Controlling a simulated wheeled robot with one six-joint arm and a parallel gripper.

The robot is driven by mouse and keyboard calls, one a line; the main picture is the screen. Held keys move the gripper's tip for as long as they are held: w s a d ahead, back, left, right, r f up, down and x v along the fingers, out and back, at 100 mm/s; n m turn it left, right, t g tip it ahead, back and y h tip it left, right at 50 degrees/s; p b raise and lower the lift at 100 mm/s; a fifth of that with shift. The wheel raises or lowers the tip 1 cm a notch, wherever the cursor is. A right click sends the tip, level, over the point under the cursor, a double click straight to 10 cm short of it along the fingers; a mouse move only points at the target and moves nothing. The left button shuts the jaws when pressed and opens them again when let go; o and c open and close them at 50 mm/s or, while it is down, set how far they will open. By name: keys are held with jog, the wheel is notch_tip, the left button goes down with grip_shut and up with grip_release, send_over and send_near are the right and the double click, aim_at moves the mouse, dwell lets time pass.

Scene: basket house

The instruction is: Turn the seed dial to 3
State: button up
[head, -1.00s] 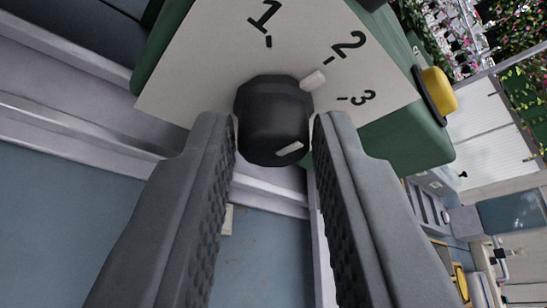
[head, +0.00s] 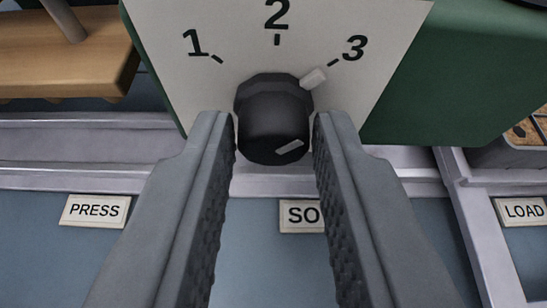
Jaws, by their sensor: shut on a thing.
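The seed dial is a black faceted knob (head: 272,115) on a white plate (head: 160,75) marked 1, 2 and 3. The plate is on the front of a green machine (head: 460,75). A white pointer (head: 313,78) at the knob's upper right edge lines up with the tick at the 3 (head: 354,48). A second white mark shows on the knob's front face. My gripper (head: 274,135) is shut on the knob, with one grey finger on its left side and one on its right.
A wooden shelf or board (head: 60,65) is at the upper left. A tray with brown contents (head: 530,132) is at the right edge.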

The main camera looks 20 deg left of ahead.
dwell(0.4)
jog(key=o, duration=1)
jog(key=shift+c, duration=0.2)
jog(key=v, duration=1.7)
jog(key=shift+d, duration=0.25)
jog(key=shift+r, duration=0.1)
